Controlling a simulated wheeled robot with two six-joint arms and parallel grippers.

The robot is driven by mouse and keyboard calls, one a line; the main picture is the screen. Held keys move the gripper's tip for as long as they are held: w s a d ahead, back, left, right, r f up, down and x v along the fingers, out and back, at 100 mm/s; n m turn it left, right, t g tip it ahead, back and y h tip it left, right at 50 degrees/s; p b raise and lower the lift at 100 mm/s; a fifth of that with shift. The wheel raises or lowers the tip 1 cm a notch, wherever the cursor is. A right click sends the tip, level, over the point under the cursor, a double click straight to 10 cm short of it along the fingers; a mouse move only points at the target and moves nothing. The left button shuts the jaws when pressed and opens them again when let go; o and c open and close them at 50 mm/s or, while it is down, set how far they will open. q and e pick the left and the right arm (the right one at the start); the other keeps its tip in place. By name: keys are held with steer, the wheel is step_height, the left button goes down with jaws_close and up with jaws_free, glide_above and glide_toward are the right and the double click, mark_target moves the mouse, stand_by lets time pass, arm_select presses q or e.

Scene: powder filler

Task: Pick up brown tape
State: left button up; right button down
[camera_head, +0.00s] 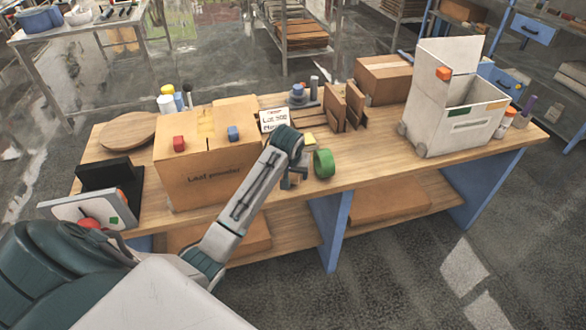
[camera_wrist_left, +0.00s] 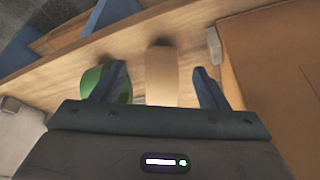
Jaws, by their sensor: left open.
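The brown tape (camera_wrist_left: 161,76) stands on edge on the wooden table in the left wrist view. It lies between the two blue fingers of my left gripper (camera_wrist_left: 163,84), with a gap to each finger. In the head view my left gripper (camera_head: 290,180) is low at the table's front edge, and the arm largely hides the brown tape there. The gripper is open. A green tape (camera_head: 324,163) stands just right of it; in the left wrist view the green tape (camera_wrist_left: 92,82) is beside and partly behind the left-hand finger. My right gripper is not in view.
A large cardboard box (camera_head: 205,175) stands close to the left of the gripper. A sign (camera_head: 273,120) and upright brown boards (camera_head: 345,107) are behind. A white open bin (camera_head: 455,125) is at the right. The table (camera_head: 375,160) is clear right of the green tape.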

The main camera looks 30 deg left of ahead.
arm_select(q)
steer(key=shift+n, duration=0.5)
steer(key=w+r, duration=0.1)
steer(key=w+a+r, duration=0.1)
steer(key=r, duration=0.1)
steer(key=w+r, duration=0.1)
steer(key=r, duration=0.1)
steer(key=shift+w+a+r, duration=0.15)
steer(key=shift+a+r, duration=0.1)
steer(key=shift+a, duration=0.1)
steer(key=p+x, duration=0.1)
steer(key=x, duration=0.4)
steer(key=shift+w+a+f+p, duration=0.25)
steer(key=shift+w+f+p, duration=0.15)
steer(key=shift+p, duration=0.1)
steer(key=shift+p+x, duration=0.7)
steer(key=shift+x, duration=1.55)
steer(key=shift+w+a+r, duration=0.1)
steer(key=shift+a, duration=0.1)
steer(key=shift+c, duration=0.5)
steer(key=c, duration=1.1)
steer(key=shift+r, duration=0.15)
steer(key=shift+c, duration=0.2)
